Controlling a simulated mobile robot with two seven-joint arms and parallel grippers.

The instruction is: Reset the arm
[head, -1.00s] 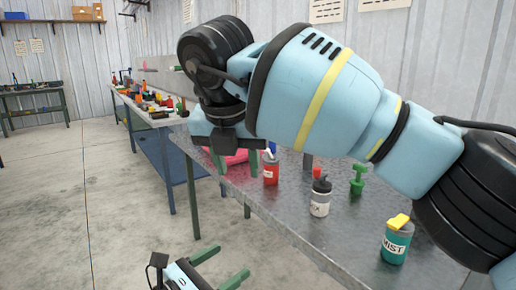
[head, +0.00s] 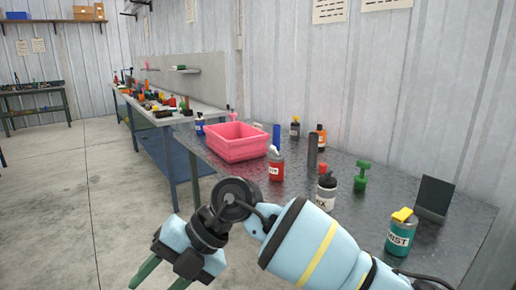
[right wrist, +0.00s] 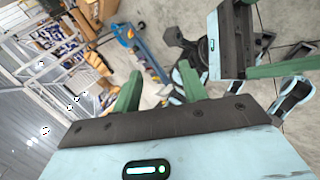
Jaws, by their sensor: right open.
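My right arm (head: 318,250) comes in from the lower right of the head view, bent at a black wrist joint. My right gripper (head: 160,279) hangs low in front of the bench's near edge, pointing down and left. In the right wrist view its two green fingers (right wrist: 158,88) stand apart with nothing between them. Another gripper with a dark plate, my left gripper (right wrist: 236,42), shows at the upper right of that view. A green finger shows on it, but its opening is unclear. It is not seen in the head view now.
A cluttered second bench (head: 165,119) stands behind. Floor at left is clear.

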